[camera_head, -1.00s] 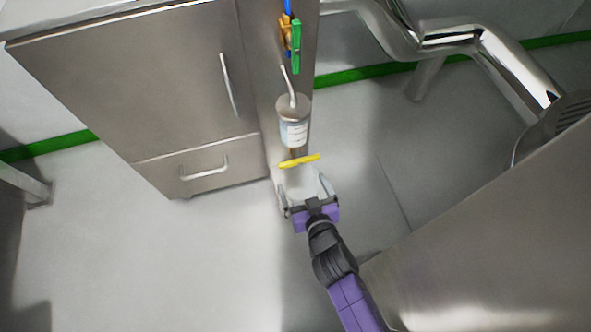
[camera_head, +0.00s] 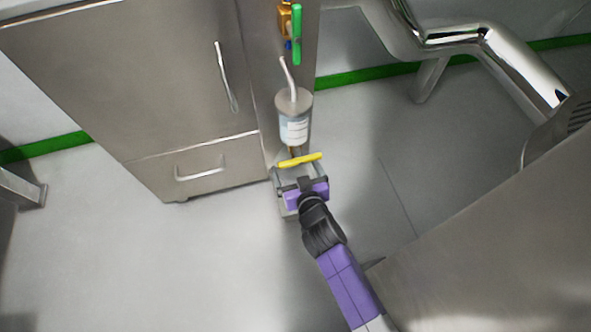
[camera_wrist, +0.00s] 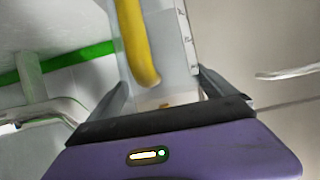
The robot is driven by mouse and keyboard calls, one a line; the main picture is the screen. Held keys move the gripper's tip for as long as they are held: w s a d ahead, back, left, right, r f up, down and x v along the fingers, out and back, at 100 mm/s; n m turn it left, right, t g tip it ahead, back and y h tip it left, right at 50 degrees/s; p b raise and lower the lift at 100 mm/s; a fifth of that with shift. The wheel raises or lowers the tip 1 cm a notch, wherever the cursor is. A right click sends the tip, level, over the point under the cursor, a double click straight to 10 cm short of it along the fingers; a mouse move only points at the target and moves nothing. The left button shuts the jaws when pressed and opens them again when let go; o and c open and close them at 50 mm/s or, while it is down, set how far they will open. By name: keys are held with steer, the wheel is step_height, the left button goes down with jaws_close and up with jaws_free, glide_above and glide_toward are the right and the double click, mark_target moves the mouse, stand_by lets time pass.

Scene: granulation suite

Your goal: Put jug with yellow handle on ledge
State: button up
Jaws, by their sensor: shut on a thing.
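The jug, a translucent grey vessel with a yellow handle (camera_head: 300,159), is in my gripper (camera_head: 300,184) beside the cabinet's right side. In the wrist view its yellow handle (camera_wrist: 135,42) and its clear wall with dark markings (camera_wrist: 179,42) show between the two fingers of my gripper (camera_wrist: 160,92). My gripper is shut on the jug. The gripper and wrist hide part of the jug's body in the head view. I cannot clearly make out the ledge, nor whether the jug's base touches anything.
A capped bottle (camera_head: 294,132) with a white label and bent tube is just beyond the jug. A steel cabinet (camera_head: 130,80) stands left, with a green-handled valve (camera_head: 297,35) beside it. Shiny pipework (camera_head: 510,65) and a large steel surface (camera_head: 490,240) lie right. Open floor (camera_head: 150,260) is at lower left.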

steer(key=shift+f, duration=0.2)
steer(key=o, duration=1.6)
steer(key=shift+r, duration=0.1)
steer(key=shift+r, duration=0.1)
steer(key=p+v, duration=0.4)
steer(key=v, duration=0.8)
steer(key=shift+p, duration=0.35)
steer(key=shift+r, duration=0.15)
